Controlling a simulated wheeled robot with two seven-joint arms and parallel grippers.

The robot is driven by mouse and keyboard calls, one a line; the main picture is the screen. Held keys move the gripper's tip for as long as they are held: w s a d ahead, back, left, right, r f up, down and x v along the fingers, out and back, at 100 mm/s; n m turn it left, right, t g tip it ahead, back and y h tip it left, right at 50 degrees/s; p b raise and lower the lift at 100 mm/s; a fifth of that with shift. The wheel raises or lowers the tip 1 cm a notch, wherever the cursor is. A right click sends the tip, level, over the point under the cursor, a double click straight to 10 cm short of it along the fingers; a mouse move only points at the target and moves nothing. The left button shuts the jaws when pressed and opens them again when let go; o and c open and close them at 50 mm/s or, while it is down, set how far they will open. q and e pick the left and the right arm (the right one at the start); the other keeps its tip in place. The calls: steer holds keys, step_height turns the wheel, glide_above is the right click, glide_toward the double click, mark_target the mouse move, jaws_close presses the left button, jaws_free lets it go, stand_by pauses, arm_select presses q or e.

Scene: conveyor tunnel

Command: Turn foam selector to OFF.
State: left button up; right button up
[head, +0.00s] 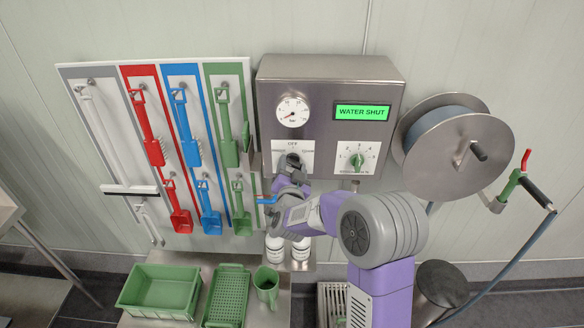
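The foam selector sits on a white plate (306,170) marked OFF at the top, on the lower left of the steel control box (330,76). My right gripper (290,163) is at this plate, with its dark fingers over the middle, where they hide the selector's knob. I cannot tell which way the knob points or whether the fingers are closed on it. My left gripper is not in view.
A pressure gauge (292,111) and a green dial (358,160) are on the same box. A hose reel (457,147) hangs at right. Coloured brushes and scoops hang on a board (105,70) at left. A green tub (160,290) stands below.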

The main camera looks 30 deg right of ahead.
steer(key=c, duration=0.5)
steer(key=m+b, duration=0.3)
steer(key=b, duration=0.1)
steer(key=m+b, duration=0.3)
steer(key=b, duration=0.1)
steer(key=m+b, duration=0.2)
steer(key=b, duration=0.2)
steer(key=shift+a+f+m, duration=0.1)
steer(key=shift+f+m, duration=0.15)
steer(key=shift+m, duration=0.15)
steer(key=shift+a+r+m+b, duration=0.1)
steer(key=shift+r+m+b, duration=0.15)
steer(key=shift+m+b, duration=1.35)
